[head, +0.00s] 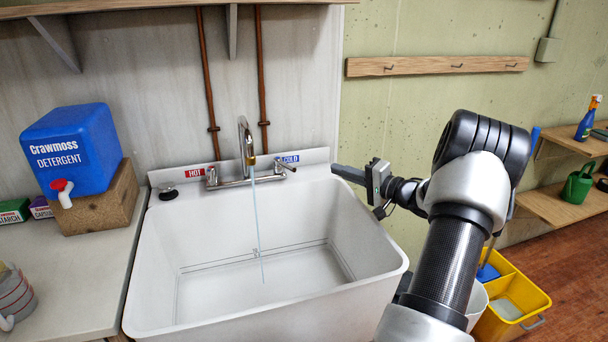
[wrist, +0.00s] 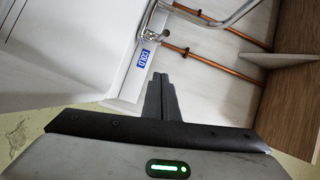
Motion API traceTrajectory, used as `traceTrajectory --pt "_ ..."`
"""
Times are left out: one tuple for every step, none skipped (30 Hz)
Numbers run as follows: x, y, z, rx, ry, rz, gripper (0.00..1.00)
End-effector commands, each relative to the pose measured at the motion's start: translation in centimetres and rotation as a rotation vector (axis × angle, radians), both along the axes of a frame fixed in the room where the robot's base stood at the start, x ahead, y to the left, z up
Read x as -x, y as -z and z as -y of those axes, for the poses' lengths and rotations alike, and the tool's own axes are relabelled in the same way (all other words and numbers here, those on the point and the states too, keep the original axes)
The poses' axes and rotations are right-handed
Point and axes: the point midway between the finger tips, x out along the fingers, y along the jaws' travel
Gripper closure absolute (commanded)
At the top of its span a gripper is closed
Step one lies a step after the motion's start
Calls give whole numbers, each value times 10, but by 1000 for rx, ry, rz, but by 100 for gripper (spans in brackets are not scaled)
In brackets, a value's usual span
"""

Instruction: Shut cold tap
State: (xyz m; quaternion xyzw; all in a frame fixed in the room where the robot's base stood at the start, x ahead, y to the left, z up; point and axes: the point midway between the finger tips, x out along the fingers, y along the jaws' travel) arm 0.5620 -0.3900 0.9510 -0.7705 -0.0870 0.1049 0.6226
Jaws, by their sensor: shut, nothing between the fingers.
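The chrome faucet (head: 245,138) stands at the back of a white utility sink (head: 150,262). A thin stream of water (head: 258,220) runs from its spout into the basin. The cold tap handle (head: 282,167) is on the right, below the blue COLD label (head: 288,158); the hot tap handle (head: 212,176) is on the left. My gripper (head: 334,170) is right of the cold handle, apart from it, with shut, empty fingers pointing left. In the wrist view my shut fingers (wrist: 158,76) point toward the cold handle (wrist: 152,36), with the COLD label (wrist: 142,58) beside them.
A blue detergent container (head: 72,148) sits on a wooden block (head: 105,205) on the left counter. Copper pipes (head: 262,70) climb the wall behind the faucet. A shelf (head: 150,5) hangs above. A yellow bucket (head: 530,298) stands on the floor at right. The basin is otherwise clear.

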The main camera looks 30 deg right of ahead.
Motion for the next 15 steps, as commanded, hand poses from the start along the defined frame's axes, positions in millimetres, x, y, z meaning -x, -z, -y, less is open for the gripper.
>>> traceTrajectory --pt "0 3 0 -14 -8 3 100" --pt "-1 3 -1 -19 -10 3 100" --pt "-4 3 -2 -21 -12 4 100" --pt "-7 3 -3 -21 -12 4 100" --pt "-11 3 -4 -20 -13 4 100" --pt "-17 4 -6 -19 -12 5 100" --pt "-22 5 -8 -18 -12 4 100" --pt "-28 6 -10 -19 -12 5 100" --pt "-36 6 -12 -19 -12 5 100" --pt "-42 7 -14 -20 -12 4 100" --pt "-49 7 -16 -20 -11 5 100" --pt "-58 7 -18 -17 -11 4 100" --pt "-64 8 -20 -18 -11 5 100" --pt "-70 8 -21 -17 -10 4 100" --pt "-78 9 -24 -19 -11 5 100"
